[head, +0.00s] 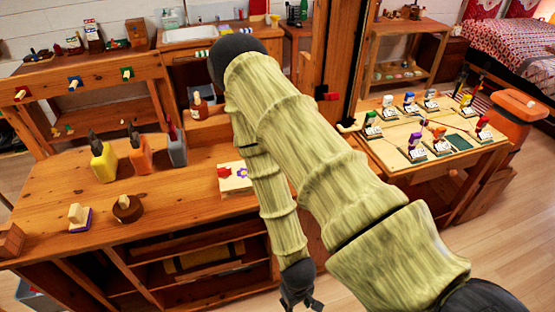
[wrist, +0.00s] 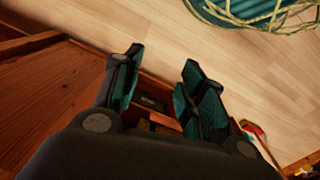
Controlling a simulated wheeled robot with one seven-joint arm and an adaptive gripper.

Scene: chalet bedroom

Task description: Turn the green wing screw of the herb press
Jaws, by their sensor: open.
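A small green knob with a pale centre (head: 127,74) is on the front of a wooden rack at the back left. It may be the green wing screw, but it is too small to tell, and I cannot pick out the herb press for certain. A blue knob (head: 75,83) and a red knob (head: 21,94) sit left of it on the same rack. My gripper (head: 300,290) hangs low in front of the workbench, far from the green knob. In the wrist view my gripper (wrist: 163,78) is open, with nothing between its fingers.
A table at the right (head: 385,150) carries several small stands with coloured tops. An orange bin (head: 515,112) is beyond it. Bare floor (wrist: 220,50) shows under my gripper.

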